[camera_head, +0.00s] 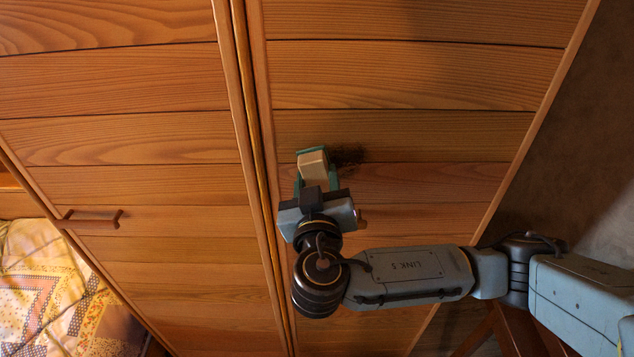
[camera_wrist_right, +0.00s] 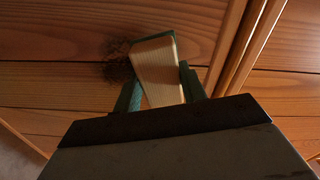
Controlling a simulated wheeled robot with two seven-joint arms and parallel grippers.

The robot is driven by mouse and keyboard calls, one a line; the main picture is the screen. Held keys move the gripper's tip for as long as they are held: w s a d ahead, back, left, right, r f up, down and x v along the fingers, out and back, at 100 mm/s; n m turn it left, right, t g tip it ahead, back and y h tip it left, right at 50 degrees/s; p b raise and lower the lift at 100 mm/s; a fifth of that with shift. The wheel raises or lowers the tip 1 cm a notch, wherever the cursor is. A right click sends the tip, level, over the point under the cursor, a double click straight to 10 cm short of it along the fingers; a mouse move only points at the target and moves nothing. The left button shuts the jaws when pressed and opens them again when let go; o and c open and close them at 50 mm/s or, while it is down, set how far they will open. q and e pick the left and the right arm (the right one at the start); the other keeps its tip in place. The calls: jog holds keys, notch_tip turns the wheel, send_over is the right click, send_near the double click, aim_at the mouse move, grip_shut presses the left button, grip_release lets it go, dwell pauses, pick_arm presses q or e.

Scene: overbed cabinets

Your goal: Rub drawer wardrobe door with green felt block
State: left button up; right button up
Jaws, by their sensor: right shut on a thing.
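The wooden wardrobe door (camera_head: 400,80) has horizontal planks and fills the right half of the head view. A dark smudge (camera_head: 347,156) marks it, and it shows in the right wrist view (camera_wrist_right: 117,62) to the left of the block. My right gripper (camera_head: 314,178) is shut on the felt block (camera_head: 313,163), a pale wooden block with a green felt edge. In the right wrist view the block (camera_wrist_right: 158,72) sits between the green fingers, its felt side toward the door. It is at the smudge's edge; I cannot tell if it touches. My left gripper is not in view.
A second plank door (camera_head: 120,130) with a dark handle (camera_head: 92,217) is on the left, past a vertical frame strip (camera_head: 255,150). A bed with a patterned quilt (camera_head: 50,290) is at lower left. A dark wall (camera_head: 580,160) is at right.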

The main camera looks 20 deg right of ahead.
aim_at(379, 163)
jog(key=shift+w, duration=0.3)
jog(key=shift+d, duration=0.15)
jog(key=shift+s+d, duration=0.35)
jog(key=shift+d, duration=0.5)
jog(key=shift+s+d, duration=0.3)
jog(key=shift+d, duration=0.55)
jog(key=shift+s+d+b, duration=0.15)
jog(key=shift+d+b, duration=0.1)
jog(key=shift+d, duration=0.5)
jog(key=shift+s+d+b, duration=0.15)
jog(key=shift+d+b, duration=0.05)
jog(key=shift+d, duration=0.5)
jog(key=shift+s+d+b, duration=0.15)
jog(key=shift+s+d, duration=0.05)
jog(key=shift+d, duration=0.55)
jog(key=shift+s+d+b, duration=0.15)
jog(key=shift+s+d, duration=0.05)
jog(key=shift+d, duration=0.55)
jog(key=shift+s+d+b, duration=0.15)
jog(key=shift+s+d, duration=0.05)
jog(key=shift+d, duration=0.55)
jog(key=shift+s, duration=0.1)
